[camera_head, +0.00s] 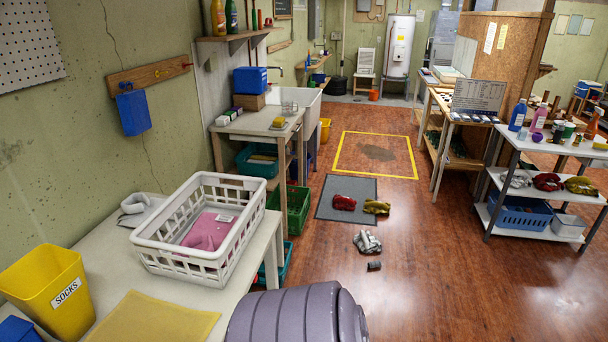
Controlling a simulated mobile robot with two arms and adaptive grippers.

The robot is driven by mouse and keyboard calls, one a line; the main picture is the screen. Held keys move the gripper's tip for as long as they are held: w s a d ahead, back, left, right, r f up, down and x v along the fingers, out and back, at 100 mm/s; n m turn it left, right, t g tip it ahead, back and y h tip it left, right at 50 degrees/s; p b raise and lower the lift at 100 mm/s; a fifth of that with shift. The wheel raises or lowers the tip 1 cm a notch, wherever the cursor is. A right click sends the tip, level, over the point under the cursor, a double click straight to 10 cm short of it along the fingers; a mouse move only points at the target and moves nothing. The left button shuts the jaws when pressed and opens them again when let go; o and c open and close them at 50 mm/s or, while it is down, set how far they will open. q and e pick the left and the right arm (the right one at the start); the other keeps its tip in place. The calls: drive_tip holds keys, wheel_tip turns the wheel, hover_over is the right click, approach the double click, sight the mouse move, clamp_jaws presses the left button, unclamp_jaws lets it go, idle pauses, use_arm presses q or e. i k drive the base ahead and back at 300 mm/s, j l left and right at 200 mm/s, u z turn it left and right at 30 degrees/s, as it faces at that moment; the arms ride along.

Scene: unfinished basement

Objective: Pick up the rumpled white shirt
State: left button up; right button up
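A rumpled white-grey cloth (367,242) lies on the wooden floor, just beyond the front right corner of the grey mat. It looks like the white shirt, but its shape is too crumpled to be sure. Neither of my grippers is in view.
A small dark object (374,265) is near the pale cloth. A white basket (160,238) stands on the left table. Floor is open toward the cart (497,187).

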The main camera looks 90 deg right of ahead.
sight(367, 243)
drive_tip(key=z, duration=3.3)
drive_tip(key=i+l+z, duration=0.25)
drive_tip(key=i, duration=0.45)
drive_tip(key=i+z, duration=0.25)
drive_tip(key=i, duration=0.5)
drive_tip(key=i+z, duration=0.2)
drive_tip(key=i, duration=0.5)
drive_tip(key=i+j+z, duration=0.25)
drive_tip(key=i, duration=0.5)
drive_tip(key=i+l, duration=0.1)
drive_tip(key=i, duration=1.1)
